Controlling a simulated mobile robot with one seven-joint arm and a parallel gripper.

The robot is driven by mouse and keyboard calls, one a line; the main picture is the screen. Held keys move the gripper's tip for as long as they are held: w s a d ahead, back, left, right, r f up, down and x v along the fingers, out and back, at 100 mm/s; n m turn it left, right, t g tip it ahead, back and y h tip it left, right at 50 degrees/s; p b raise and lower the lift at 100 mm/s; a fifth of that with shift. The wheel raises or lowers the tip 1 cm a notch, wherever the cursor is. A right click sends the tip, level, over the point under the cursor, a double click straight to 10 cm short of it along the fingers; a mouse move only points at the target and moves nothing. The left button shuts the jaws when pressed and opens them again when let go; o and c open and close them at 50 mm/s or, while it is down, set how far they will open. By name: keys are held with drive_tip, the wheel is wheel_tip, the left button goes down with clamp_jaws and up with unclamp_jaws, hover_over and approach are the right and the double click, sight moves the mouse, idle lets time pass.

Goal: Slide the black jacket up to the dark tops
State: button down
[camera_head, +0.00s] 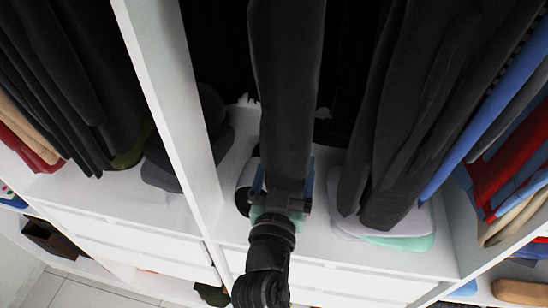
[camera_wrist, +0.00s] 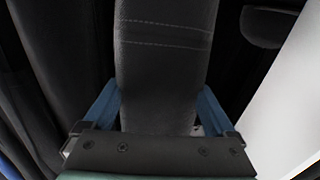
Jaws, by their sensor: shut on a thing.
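The black jacket (camera_head: 287,75) hangs in the middle compartment, and one dark sleeve hangs toward me. My gripper (camera_head: 284,185) is shut on the lower end of this sleeve. In the wrist view the sleeve (camera_wrist: 165,70), with two stitched lines across it, runs between the two blue fingers (camera_wrist: 160,112). Dark tops (camera_head: 410,110) hang to the right in the same compartment, with a gap between them and the sleeve. In the wrist view, dark cloth (camera_wrist: 65,60) shows at the left. The hangers and rail are out of view.
A white upright panel (camera_head: 168,90) stands left of the jacket, with more dark clothes (camera_head: 70,80) beyond it. A blue garment (camera_head: 500,105) hangs right of the dark tops. Folded items (camera_head: 400,238) lie on the white shelf below them. A dark hat (camera_head: 210,108) is near the panel.

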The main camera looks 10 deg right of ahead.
drive_tip(key=shift+s+d, duration=0.25)
drive_tip(key=shift+d, duration=0.55)
unclamp_jaws()
drive_tip(key=shift+s, duration=0.1)
drive_tip(key=shift+s+a+f, duration=0.1)
drive_tip(key=shift+s+a, duration=0.05)
drive_tip(key=shift+s, duration=0.05)
drive_tip(key=b+v, duration=0.6)
drive_tip(key=v, duration=0.6)
drive_tip(key=shift+s, duration=0.15)
drive_tip(key=shift+a, duration=0.1)
